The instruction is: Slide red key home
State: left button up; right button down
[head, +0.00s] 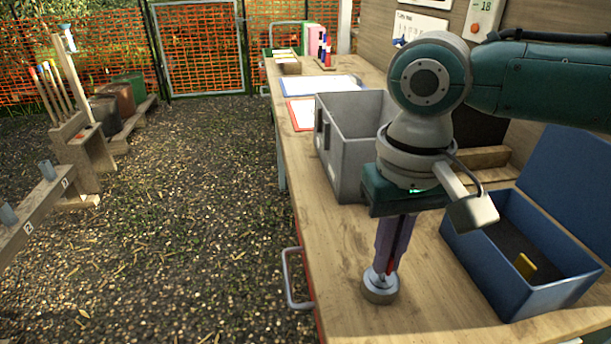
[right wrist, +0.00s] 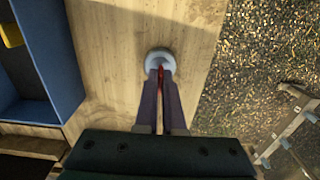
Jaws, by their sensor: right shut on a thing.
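My right gripper (head: 384,266) points straight down over the bench, its two fingers shut on the red key (head: 390,267). Only a thin red strip of the key shows between the fingers; in the right wrist view the key (right wrist: 160,79) also shows as a narrow red piece. Directly below the fingertips stands a round grey metal piece (head: 380,290) on the bench top; it also shows in the right wrist view (right wrist: 157,56). The fingertips overlap its top, and how far the key is in it is hidden. My left gripper is in neither view.
A blue open box (head: 492,272) with a yellow item (head: 525,265) stands to the right. A grey bin (head: 345,150) stands behind my gripper. The bench's left edge, with a metal handle (head: 290,278), is close to the metal piece.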

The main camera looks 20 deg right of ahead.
jog(key=shift+f, duration=0.2)
jog(key=shift+f, duration=0.4)
jog(key=c, duration=0.9)
grip_release()
jog(key=shift+c, duration=0.2)
notch_tip(320, 180, up, 10)
jog(key=shift+p, duration=0.95)
